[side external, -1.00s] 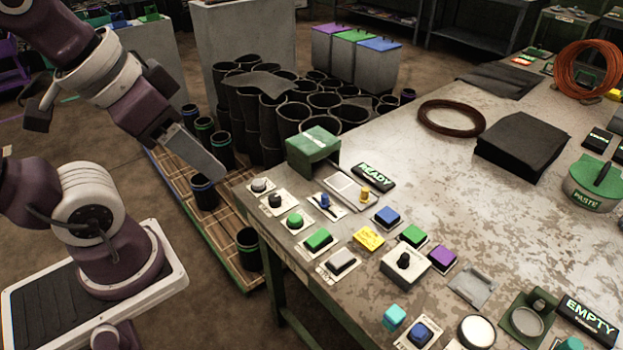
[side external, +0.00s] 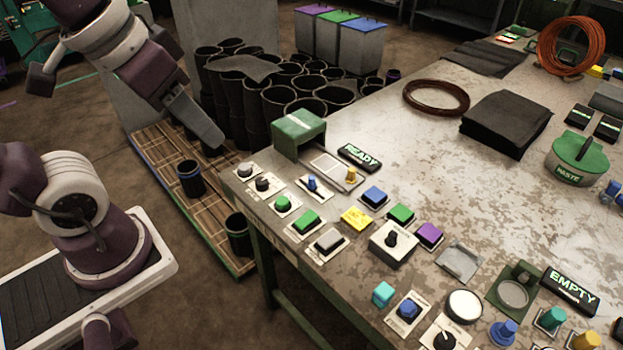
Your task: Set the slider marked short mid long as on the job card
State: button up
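My gripper (side external: 208,133) hangs at the left, over the floor just off the bench's near left corner. I see it side-on and its fingers overlap, so I cannot tell whether it is open or shut. Two slider-like controls sit near that corner: a plate with a blue knob (side external: 313,184) and a longer pale plate with a yellow knob (side external: 351,174). Their markings are too small to read, so I cannot tell which says short mid long. My gripper touches none of these.
Round knobs (side external: 263,184), green (side external: 306,221) and purple (side external: 430,235) buttons, and a rotary switch (side external: 391,240) crowd the near edge. A green housing (side external: 298,132) stands at the corner beside the READY sign (side external: 360,157). Black sleeves (side external: 275,100) stand behind. The bench middle is fairly clear.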

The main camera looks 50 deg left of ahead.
jog(key=w+a+f+n+g, duration=0.1)
jog(key=w+f+g, duration=0.1)
jog(key=w, duration=0.9)
jog(key=n+g, duration=0.3)
send_over(312, 177)
jog(key=f, duration=2)
jog(key=shift+s+d+f, duration=0.2)
jog(key=shift+s+f, duration=0.1)
jog(key=f, duration=0.9)
jog(key=shift+w+a, duration=0.15)
jog(key=shift+w, duration=0.05)
jog(key=shift+c, duration=0.5)
grip_shut()
